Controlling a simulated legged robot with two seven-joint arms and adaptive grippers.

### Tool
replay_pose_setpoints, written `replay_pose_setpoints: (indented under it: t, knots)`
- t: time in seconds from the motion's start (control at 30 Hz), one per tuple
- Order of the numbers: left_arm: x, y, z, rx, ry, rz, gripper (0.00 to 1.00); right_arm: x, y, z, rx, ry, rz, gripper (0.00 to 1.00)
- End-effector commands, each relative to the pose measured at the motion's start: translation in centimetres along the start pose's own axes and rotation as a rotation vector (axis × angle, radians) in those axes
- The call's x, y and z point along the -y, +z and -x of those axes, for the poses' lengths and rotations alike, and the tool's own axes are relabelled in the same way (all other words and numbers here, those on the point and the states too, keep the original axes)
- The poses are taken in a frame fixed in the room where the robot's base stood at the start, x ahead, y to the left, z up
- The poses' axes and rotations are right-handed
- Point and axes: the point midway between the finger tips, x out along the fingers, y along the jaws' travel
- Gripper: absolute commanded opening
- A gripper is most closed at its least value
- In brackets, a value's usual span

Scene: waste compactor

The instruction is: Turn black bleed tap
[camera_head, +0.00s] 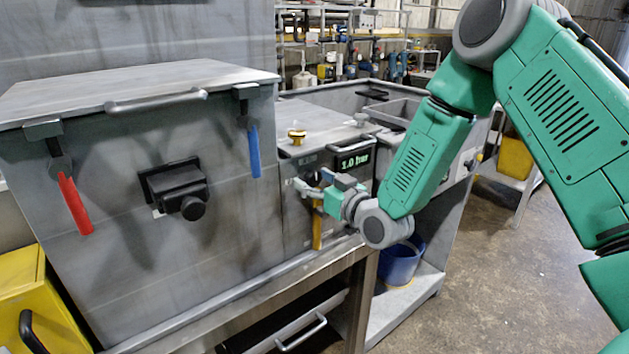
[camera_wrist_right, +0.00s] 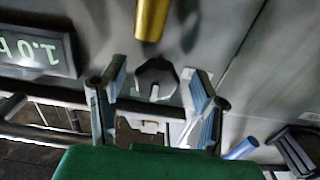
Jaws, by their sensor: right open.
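The black bleed tap (camera_wrist_right: 157,80) is a dark lobed knob on the grey panel, in the middle of the right wrist view. My right gripper (camera_wrist_right: 157,96) is open, with one finger on each side of the knob. A gap shows between each finger and the knob, and I see no contact. In the head view my right gripper (camera_head: 318,188) is at the front panel below the pressure display, and it mostly hides the knob. My left gripper is not in view.
A display (camera_head: 355,160) reads 1.0 bar. A yellow handle (camera_head: 317,231) hangs close to my right gripper. A brass knob (camera_head: 296,137) is on top. Red (camera_head: 75,205) and blue (camera_head: 254,150) levers and a black latch (camera_head: 178,187) are on the left box. Open floor lies right.

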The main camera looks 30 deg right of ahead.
Motion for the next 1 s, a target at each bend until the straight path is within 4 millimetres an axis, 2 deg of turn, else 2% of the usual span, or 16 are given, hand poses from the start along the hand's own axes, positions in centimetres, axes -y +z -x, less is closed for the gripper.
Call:
replay_pose_setpoints:
  t: [0.1, 0.23, 0.27, 0.67, 1.0]
  knots:
    - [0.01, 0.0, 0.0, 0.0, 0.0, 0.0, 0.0, -0.2, 0.09, 0.04, 0.0, 0.001, -0.001, 0.56]
    - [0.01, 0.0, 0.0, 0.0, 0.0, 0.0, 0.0, -0.23, 0.11, 0.05, 0.0, 0.001, -0.002, 0.1]
    - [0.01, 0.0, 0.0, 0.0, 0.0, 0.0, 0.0, -0.22, 0.11, 0.05, 0.0, 0.0, -0.002, 0.05]
    - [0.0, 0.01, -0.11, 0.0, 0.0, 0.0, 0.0, -0.3, 0.23, 0.1, 0.003, 0.003, 0.046, 0.05]
    - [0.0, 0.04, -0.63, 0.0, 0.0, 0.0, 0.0, -0.22, 0.35, 0.14, 0.005, 0.0, 0.282, 0.05]
